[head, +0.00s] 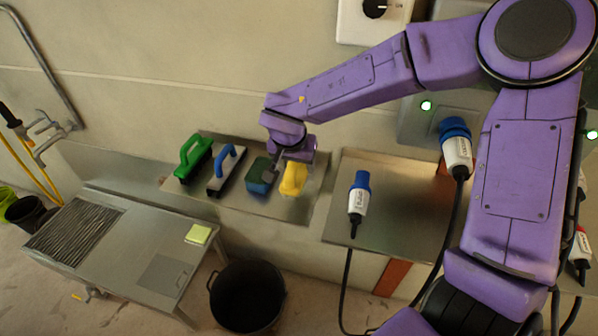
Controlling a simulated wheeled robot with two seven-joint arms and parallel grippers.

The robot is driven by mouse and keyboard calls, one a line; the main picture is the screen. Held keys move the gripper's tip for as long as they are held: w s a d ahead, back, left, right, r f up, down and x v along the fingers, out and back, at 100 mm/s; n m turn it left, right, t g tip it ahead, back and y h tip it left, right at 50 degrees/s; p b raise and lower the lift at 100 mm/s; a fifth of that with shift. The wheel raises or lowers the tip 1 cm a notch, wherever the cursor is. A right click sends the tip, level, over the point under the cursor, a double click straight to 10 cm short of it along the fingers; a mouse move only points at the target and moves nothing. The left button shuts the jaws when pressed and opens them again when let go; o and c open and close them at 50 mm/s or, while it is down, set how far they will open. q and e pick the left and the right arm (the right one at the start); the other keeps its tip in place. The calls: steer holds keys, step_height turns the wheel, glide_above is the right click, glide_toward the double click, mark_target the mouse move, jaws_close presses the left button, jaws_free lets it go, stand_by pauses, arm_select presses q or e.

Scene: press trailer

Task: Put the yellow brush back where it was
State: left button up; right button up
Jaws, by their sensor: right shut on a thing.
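The yellow brush (293,180) is at the right end of a row of brushes over the metal shelf (290,208). My right gripper (284,168) reaches in from the right and is shut on the yellow brush from above. I cannot tell whether the brush rests on the shelf or is held just above it. The gripper hides part of the brush's upper side. My left gripper is not in view.
A dark blue-green block (258,176) is close left of the gripper. A blue-handled brush (226,170) and a green-handled brush (193,158) stand further left. A blue-white plug (358,200) lies on the right-hand metal plate (400,190). A black bucket (247,300) stands below.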

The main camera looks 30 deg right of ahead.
mark_target(299, 173)
steer(key=f, duration=0.1)
steer(key=w+d+f, duration=0.1)
steer(key=d+f, duration=0.1)
steer(key=shift+w+f, duration=0.15)
steer(key=shift+w, duration=0.2)
step_height(299, 173, down, 2)
steer(key=shift+s+f, duration=0.1)
steer(key=shift+f, duration=0.1)
steer(key=shift+a+f, duration=0.1)
steer(key=shift+f, duration=0.1)
steer(key=o, duration=0.9)
steer(key=shift+f, duration=0.1)
steer(key=shift+o, duration=0.2)
steer(key=v, duration=1.2)
steer(key=shift+p, duration=0.4)
